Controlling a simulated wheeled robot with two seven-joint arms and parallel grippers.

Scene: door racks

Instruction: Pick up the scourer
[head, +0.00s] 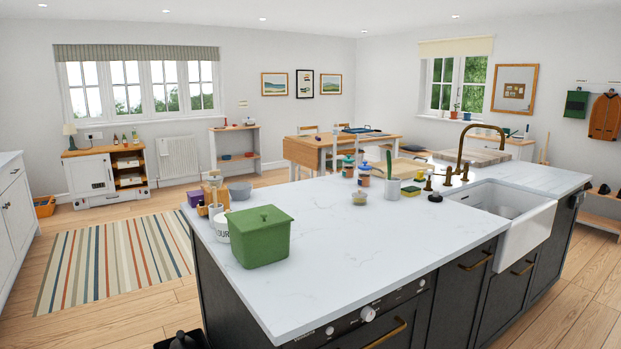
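A small flat green scourer (410,191), with what looks like a yellow lower layer, lies on the white worktop of the island (340,250). It is left of the brass tap and the sink, just right of a white pot (392,189) with a green plant in it. Nothing covers it from this side. Neither of my grippers shows in the head view.
A green lidded bin (260,240) stands at the island's near left, beside a white crock. Jars (364,176), a small glass bowl (359,198) and the brass tap (480,140) stand near the scourer. The sink (510,215) is to its right. The worktop's front middle is clear.

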